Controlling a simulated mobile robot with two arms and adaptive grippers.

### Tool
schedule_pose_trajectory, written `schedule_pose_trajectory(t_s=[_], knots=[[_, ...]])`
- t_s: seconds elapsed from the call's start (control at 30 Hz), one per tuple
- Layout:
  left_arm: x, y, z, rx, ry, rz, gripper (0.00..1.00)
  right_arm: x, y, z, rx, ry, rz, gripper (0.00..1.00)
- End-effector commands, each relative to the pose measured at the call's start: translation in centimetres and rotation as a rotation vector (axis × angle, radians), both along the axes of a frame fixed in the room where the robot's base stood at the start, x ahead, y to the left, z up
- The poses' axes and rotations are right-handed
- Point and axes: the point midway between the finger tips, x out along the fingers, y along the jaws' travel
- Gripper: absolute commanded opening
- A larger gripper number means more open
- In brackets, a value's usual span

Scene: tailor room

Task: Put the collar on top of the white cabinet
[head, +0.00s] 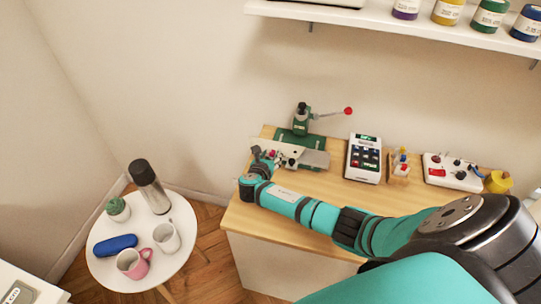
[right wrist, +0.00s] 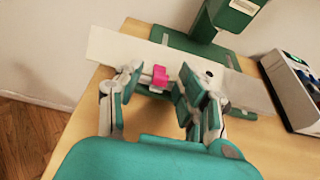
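A long pale flat piece, which looks like the collar (right wrist: 118,48), lies across the green base of a small press on the wooden tabletop. In the head view the collar (head: 314,159) is partly hidden by my gripper. My right gripper (right wrist: 162,75) is over the piece's near edge, its two fingers spread apart. A small pink knob (right wrist: 159,76) shows between the fingers; I cannot tell if they touch anything. The right gripper (head: 266,153) also shows in the head view. A white cabinet-like surface (head: 30,290) is cut off at the lower left corner. My left gripper is out of view.
The green press (head: 301,121) with a red-knobbed lever stands behind the piece. A calculator-like device (head: 364,158), small tools and a control box (head: 452,172) are to the right. A round white table (head: 110,258) with mugs and a bottle stands left. A shelf (head: 400,24) hangs above.

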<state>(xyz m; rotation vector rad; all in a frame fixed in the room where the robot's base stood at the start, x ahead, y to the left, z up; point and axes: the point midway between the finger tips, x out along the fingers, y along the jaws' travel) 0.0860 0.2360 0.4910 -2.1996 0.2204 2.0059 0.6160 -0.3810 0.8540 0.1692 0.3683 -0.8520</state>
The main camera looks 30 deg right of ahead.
Motion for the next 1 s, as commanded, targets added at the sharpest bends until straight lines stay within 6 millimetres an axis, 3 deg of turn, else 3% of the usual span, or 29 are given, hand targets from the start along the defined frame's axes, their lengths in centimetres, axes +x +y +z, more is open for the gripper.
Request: schedule_pose_trajectory(t_s=[0.27,0.4,1.0], knots=[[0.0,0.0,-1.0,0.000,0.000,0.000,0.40,0.0,0.0,-0.4,0.001,-0.002,0.000,0.39],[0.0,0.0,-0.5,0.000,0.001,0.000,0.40,-1.4,1.7,0.8,0.003,-0.001,0.002,0.39],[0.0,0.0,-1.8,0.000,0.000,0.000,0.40,-9.4,10.7,5.8,0.003,-0.002,0.000,0.39]])
